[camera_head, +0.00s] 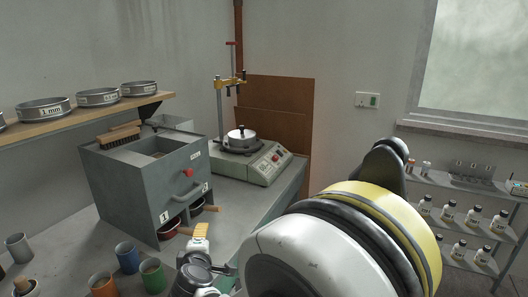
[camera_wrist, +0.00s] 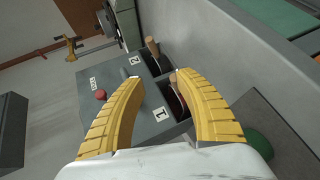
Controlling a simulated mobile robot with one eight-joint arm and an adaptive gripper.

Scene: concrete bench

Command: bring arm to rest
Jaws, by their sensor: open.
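My arm reaches in from the lower right in the head view, and its white and yellow link covers much of the foreground. My gripper (camera_head: 200,234) is low over the bench, in front of the grey box (camera_head: 128,188). In the wrist view its two curved yellow fingers (camera_wrist: 158,80) stand apart with nothing held between them. The grey box (camera_wrist: 110,89) lies beyond the fingertips, with its red knob (camera_wrist: 101,95) and labels 1 and 2. Wooden-handled pans sit in its lower openings; one handle (camera_wrist: 152,46) shows clearly. Whether a finger touches the nearer handle, I cannot tell.
Blue (camera_head: 127,257), orange (camera_head: 104,285) and green (camera_head: 153,274) cups stand at the front left. A brush (camera_head: 119,137) lies on the box. A sieve shaker (camera_head: 250,160) stands behind. Sieves line the wooden shelf (camera_head: 85,112). A bottle rack (camera_head: 462,215) is at right.

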